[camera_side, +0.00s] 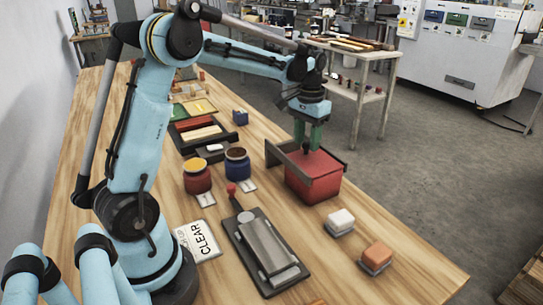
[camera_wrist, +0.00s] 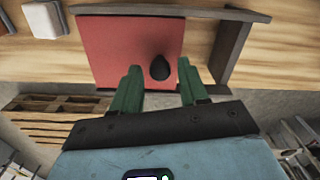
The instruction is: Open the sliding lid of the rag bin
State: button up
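The rag bin (camera_side: 320,190) is a red box at the right edge of the bench in the side view. Its flat red lid (camera_wrist: 110,45) covers the box top in the wrist view. A dark knob (camera_wrist: 160,67) stands on the lid, also seen in the side view (camera_side: 306,147). Dark rails (camera_side: 290,172) run along the lid and extend past the box. My gripper (camera_wrist: 158,68) is open above the lid, pointing down, with green fingers on either side of the knob. Gaps show between both fingers and the knob. Whether the fingertips reach knob height is unclear.
Red and blue jars (camera_side: 237,163) stand left of the bin. A white block (camera_side: 340,221) and an orange block (camera_side: 377,256) lie in front of it. A dark tray with a metal piece (camera_side: 266,250) lies nearer the camera. Bare wood lies between the extended rails (camera_wrist: 205,50).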

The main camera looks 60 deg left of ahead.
grip_shut()
jog(key=a, duration=0.9)
jog(key=shift+o, duration=0.9)
grip_release()
jog(key=shift+d, duration=0.1)
jog(key=shift+r, duration=0.1)
notch_tip(320, 180, up, 12)
